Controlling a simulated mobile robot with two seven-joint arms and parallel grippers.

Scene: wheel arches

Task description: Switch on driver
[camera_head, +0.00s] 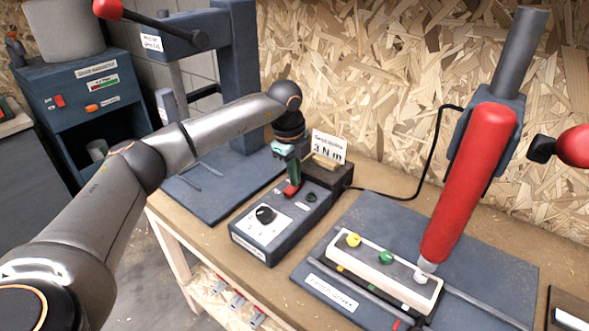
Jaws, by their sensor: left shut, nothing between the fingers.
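The driver (470,180) is a red cylinder, held in a dark stand and tilted over a pale block with yellow, green and white round pieces. Its dark control box (283,228) stands on the bench to the left, with a black knob (265,214) on a white dial plate and a small dark green round button (311,197). My left arm reaches in from the left, and my left gripper (293,183) points down at the rear of the box top. It is shut and empty. A small red part shows at its tips; whether they touch the box I cannot tell. My right gripper is out of view.
A "3 N m" sign (329,147) stands behind the box, and a black cable runs along the back to the driver stand. A dark press (235,70) stands behind my left arm. A red-ended handle (573,147) juts in at the right. A chipboard wall closes the back.

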